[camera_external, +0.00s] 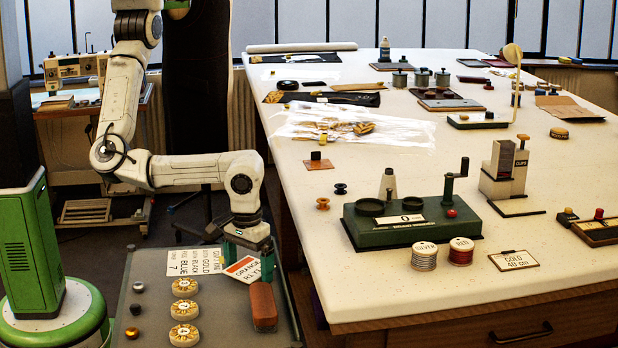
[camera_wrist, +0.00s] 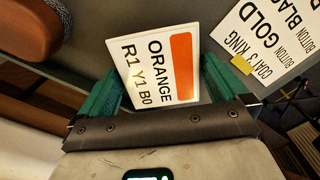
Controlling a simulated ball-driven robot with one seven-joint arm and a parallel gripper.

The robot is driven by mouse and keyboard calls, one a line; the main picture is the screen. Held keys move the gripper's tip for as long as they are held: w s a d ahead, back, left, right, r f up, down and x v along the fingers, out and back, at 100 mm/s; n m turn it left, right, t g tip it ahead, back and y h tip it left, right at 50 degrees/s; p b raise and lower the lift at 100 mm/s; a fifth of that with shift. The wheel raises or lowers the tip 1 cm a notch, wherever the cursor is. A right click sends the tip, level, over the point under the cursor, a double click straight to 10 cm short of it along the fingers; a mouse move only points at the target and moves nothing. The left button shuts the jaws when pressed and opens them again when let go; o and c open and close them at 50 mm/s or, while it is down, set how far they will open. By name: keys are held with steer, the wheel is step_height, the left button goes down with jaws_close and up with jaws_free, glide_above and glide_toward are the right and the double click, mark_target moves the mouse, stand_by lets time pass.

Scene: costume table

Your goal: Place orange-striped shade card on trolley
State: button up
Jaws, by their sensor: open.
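The orange-striped shade card (camera_external: 243,268), white with black "ORANGE R1 Y1 B0" lettering, is at the far end of the grey trolley (camera_external: 150,320). In the wrist view the card (camera_wrist: 153,62) lies between the two green fingers of my gripper (camera_wrist: 160,75). My gripper (camera_external: 250,262) is low over the trolley top, its fingers apart on either side of the card. The card looks to be at the trolley surface, but I cannot tell whether it lies fully flat. Part of its near edge is hidden by the gripper in the wrist view.
A "COAT 3 KING" card (camera_external: 195,261) lies just left of the shade card. Several round cream pieces (camera_external: 184,287) and small knobs (camera_external: 138,286) occupy the trolley's left. The large white table (camera_external: 400,285) is to the right.

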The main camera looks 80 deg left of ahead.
mark_target(249, 268)
step_height(249, 268, up, 12)
steer(key=b, duration=0.1)
steer(key=shift+r, duration=0.2)
